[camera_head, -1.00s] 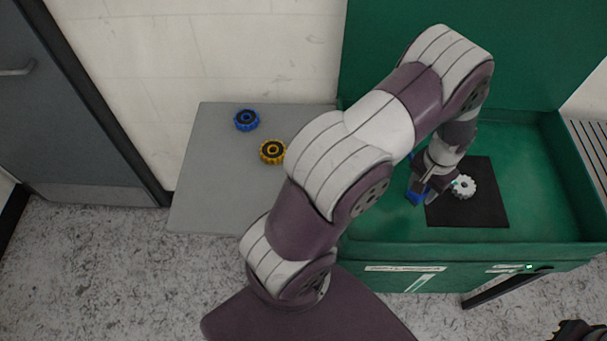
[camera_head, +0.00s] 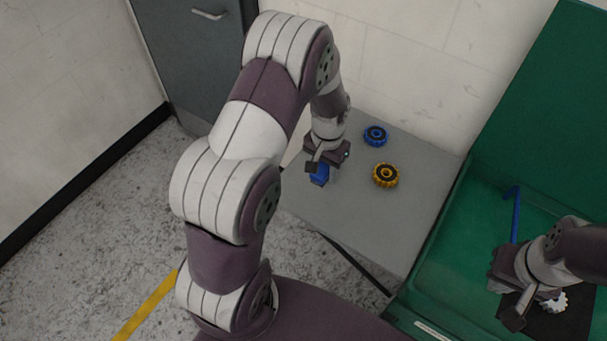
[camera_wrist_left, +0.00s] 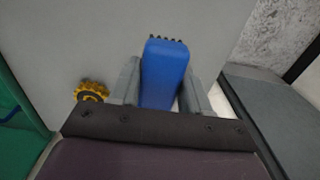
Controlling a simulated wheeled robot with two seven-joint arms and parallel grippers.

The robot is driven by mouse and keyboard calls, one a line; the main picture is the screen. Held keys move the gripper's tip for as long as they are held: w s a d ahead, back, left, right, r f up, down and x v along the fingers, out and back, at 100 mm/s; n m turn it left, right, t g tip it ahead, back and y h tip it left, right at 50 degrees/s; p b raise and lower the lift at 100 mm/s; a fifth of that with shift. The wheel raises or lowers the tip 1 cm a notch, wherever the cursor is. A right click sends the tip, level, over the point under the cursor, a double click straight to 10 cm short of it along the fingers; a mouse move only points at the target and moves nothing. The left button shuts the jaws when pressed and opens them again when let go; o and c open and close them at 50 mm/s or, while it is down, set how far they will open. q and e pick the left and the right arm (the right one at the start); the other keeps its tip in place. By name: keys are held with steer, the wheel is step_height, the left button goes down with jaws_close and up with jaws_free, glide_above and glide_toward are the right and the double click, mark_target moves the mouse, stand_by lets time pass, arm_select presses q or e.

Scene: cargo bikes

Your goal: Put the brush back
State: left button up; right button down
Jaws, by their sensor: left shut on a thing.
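The blue brush (camera_head: 320,177) is held in my left gripper (camera_head: 322,164), over the left part of the grey tabletop (camera_head: 385,222). In the left wrist view the blue brush (camera_wrist_left: 163,75) sits between the two grey fingers of my left gripper (camera_wrist_left: 160,92), with dark bristles at its far end. I cannot tell whether the brush touches the tabletop. My right gripper (camera_head: 507,298) is over the green bin, beside a white gear (camera_head: 555,302). Whether its fingers are open or shut is unclear.
A blue gear (camera_head: 375,135) and a yellow gear (camera_head: 386,175) lie on the tabletop right of the brush. The green bin (camera_head: 440,285) holds a dark mat (camera_head: 575,325) and a thin blue hooked rod (camera_head: 515,212). A grey cabinet (camera_head: 205,60) stands at the back left.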

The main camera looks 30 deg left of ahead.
arm_select(q)
glide_above(307, 185)
steer(key=shift+w+f+p, duration=0.25)
steer(key=shift+f+p, duration=0.2)
steer(key=shift+f, duration=0.75)
steer(key=shift+s+a+f, duration=0.15)
steer(key=shift+f, duration=0.1)
steer(key=f, duration=0.1)
steer(key=f+p, duration=0.1)
steer(key=f, duration=0.1)
steer(key=shift+s+d+f, duration=0.15)
steer(key=shift+d+f, duration=0.05)
steer(key=shift+f, duration=0.1)
steer(key=shift+w+a+f, duration=0.15)
steer(key=shift+w+f, duration=0.05)
steer(key=shift+f, duration=0.05)
steer(key=shift+s+f, duration=0.1)
steer(key=o, duration=1)
